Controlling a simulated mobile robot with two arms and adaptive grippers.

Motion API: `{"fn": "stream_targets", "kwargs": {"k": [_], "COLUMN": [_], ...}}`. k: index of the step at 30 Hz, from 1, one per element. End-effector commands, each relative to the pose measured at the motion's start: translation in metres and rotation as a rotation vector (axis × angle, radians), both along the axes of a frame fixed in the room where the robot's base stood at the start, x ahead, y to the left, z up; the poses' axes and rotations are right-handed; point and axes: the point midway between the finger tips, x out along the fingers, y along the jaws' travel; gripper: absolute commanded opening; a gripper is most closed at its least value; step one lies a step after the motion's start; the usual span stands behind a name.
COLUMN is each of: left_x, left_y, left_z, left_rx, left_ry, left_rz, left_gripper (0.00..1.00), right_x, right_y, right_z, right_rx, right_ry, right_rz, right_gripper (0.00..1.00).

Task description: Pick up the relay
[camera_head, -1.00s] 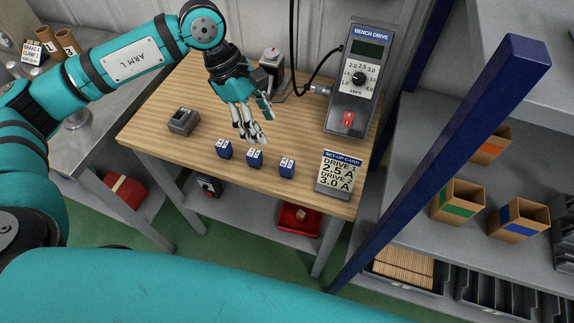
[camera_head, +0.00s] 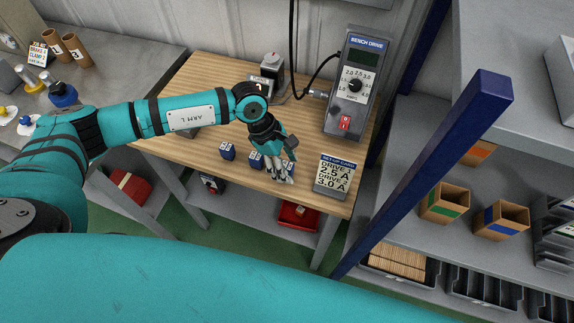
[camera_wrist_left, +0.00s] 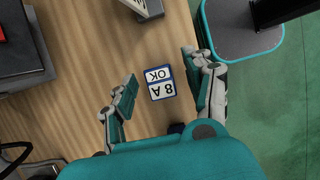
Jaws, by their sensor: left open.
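Three small blue relays with white tops stand along the front of the wooden bench. In the head view I see the left relay (camera_head: 228,151), the middle relay (camera_head: 255,160) and, partly hidden behind my fingers, the right relay (camera_head: 290,168). My left gripper (camera_head: 281,176) is open at the right relay. In the left wrist view a relay (camera_wrist_left: 161,83) with a top reading "8 A OK" lies between the spread fingers of my left gripper (camera_wrist_left: 159,70), with gaps on both sides. My right gripper is not in view.
The set-up card (camera_head: 333,175) stands close to the right of my gripper. The bench drive (camera_head: 357,85) and its cable are behind. Blue post (camera_head: 430,165) and shelving with boxes (camera_head: 444,203) stand right. The bench's front edge is close to the relays.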

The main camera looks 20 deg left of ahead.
Motion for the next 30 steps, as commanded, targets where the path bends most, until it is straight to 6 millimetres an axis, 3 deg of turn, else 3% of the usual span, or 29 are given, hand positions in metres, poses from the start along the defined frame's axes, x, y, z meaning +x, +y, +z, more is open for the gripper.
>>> {"fn": "stream_targets", "kwargs": {"k": [7, 19, 30], "left_x": [0.0002, 0.0002, 0.0006], "left_y": [-0.0006, -0.0005, -0.0006], "left_z": [-0.0021, -0.0016, 0.0011], "left_rx": [0.0, 0.0, -0.001], "left_ry": [-0.001, -0.001, -0.002], "left_rz": [0.0, 0.0, 0.001], "left_gripper": [0.53, 0.01, 0.0], "right_x": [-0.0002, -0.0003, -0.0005], "right_y": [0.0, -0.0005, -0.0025], "right_z": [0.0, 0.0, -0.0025], "right_rx": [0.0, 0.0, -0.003], "right_ry": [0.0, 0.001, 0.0], "right_rz": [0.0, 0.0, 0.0], "right_gripper": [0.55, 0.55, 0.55]}}
